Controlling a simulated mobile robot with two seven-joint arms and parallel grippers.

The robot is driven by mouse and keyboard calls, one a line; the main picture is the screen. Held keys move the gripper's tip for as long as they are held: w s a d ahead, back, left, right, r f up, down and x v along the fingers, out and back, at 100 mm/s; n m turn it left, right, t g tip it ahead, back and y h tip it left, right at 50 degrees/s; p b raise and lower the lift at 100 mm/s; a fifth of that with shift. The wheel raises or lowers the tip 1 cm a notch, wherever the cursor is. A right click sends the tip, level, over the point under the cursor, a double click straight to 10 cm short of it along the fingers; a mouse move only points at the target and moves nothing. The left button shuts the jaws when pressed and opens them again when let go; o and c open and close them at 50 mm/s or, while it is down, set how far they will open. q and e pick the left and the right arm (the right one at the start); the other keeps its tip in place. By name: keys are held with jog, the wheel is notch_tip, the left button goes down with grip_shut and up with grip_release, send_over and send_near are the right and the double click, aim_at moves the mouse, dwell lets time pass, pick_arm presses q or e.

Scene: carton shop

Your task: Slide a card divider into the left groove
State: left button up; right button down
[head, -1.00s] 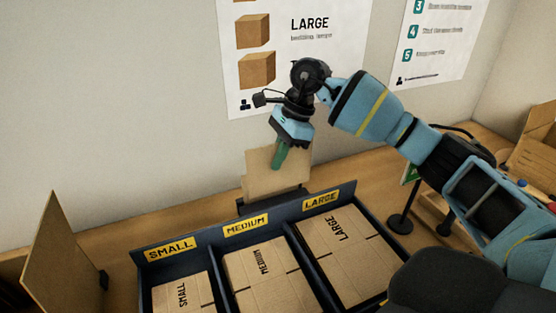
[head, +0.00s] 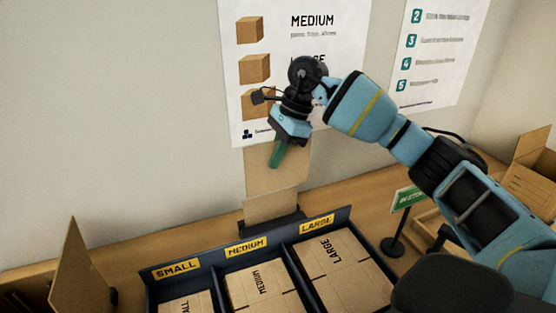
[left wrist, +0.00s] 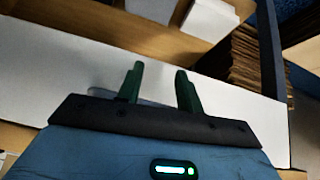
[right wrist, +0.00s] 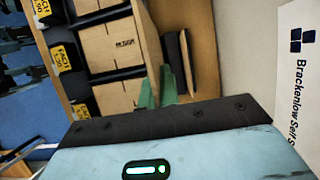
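My right gripper (head: 279,152) is shut on a tan card divider (head: 272,172), held upright above a dark slotted stand (head: 272,225). Another tan card (head: 271,207) stands in that stand, just below the held one. In the right wrist view the green fingertips (right wrist: 157,93) close on the card's edge (right wrist: 152,45), with the dark stand (right wrist: 174,65) beyond. My left gripper (left wrist: 158,85) is open and empty above a white surface; it is outside the head view. I cannot make out the left groove in any view.
A dark blue bin (head: 222,252) labelled SMALL, MEDIUM and LARGE holds flat cartons in front of the stand. An upright cardboard panel (head: 78,270) stands at left. A green sign (head: 408,197) and an open carton (head: 530,182) are at right. Stacked cardboard (left wrist: 243,55) is near my left gripper.

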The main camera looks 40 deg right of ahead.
jog(key=shift+r+p, duration=1.5)
jog(key=shift+r, duration=2.5)
jog(key=shift+f, duration=0.1)
